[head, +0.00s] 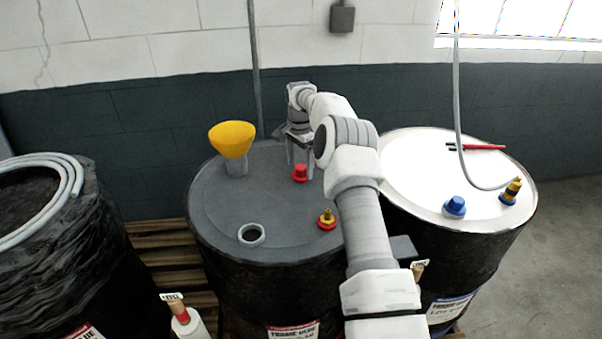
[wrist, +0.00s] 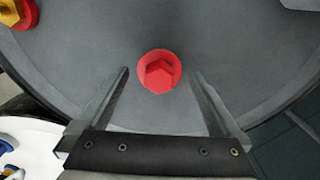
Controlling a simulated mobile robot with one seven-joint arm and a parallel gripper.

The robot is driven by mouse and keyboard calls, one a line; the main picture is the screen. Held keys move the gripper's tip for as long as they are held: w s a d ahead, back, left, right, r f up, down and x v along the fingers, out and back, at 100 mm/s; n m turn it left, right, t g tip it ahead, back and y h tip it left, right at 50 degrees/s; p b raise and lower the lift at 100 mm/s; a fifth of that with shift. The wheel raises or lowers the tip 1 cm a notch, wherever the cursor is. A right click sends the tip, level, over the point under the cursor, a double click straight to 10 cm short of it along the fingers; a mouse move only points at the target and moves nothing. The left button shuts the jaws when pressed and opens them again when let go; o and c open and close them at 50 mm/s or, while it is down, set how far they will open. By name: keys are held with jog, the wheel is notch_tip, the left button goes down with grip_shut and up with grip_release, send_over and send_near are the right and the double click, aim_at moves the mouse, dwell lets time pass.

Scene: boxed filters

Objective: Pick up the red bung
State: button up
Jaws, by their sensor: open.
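The red bung (head: 300,173) stands on the grey top of the middle drum (head: 215,205). In the wrist view the red bung (wrist: 159,72) shows its hexagonal head from above, roughly centred and just beyond the fingertips. My gripper (head: 300,160) is over the drum top, pointing down, right by the bung. In the wrist view my gripper (wrist: 160,78) is open and empty, one finger to each side of the bung's line. I cannot tell the exact height of the fingertips above the drum top.
A yellow funnel (head: 232,140), a grey ring (head: 251,235) and a red-and-yellow fitting (head: 327,219) share the drum top. The white drum top (head: 420,180) at right holds a blue bung (head: 455,207), a yellow-and-blue fitting (head: 512,190), a hose (head: 463,140) and a red tool (head: 480,147).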

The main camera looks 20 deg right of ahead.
jog(key=shift+f, duration=1.4)
jog(key=c, duration=1.2)
jog(key=shift+c, duration=0.2)
jog(key=shift+r, duration=0.1)
jog(key=shift+r, duration=0.5)
notch_tip(320, 180, up, 2)
jog(key=shift+r+b, duration=0.25)
jog(key=shift+b, duration=0.15)
jog(key=s+d+r+p, duration=0.1)
jog(key=d+r+p, duration=0.5)
jog(key=d, duration=0.5)
jog(key=shift+s+d+r, duration=0.15)
jog(key=shift+d+r, duration=0.1)
jog(key=shift+r, duration=0.5)
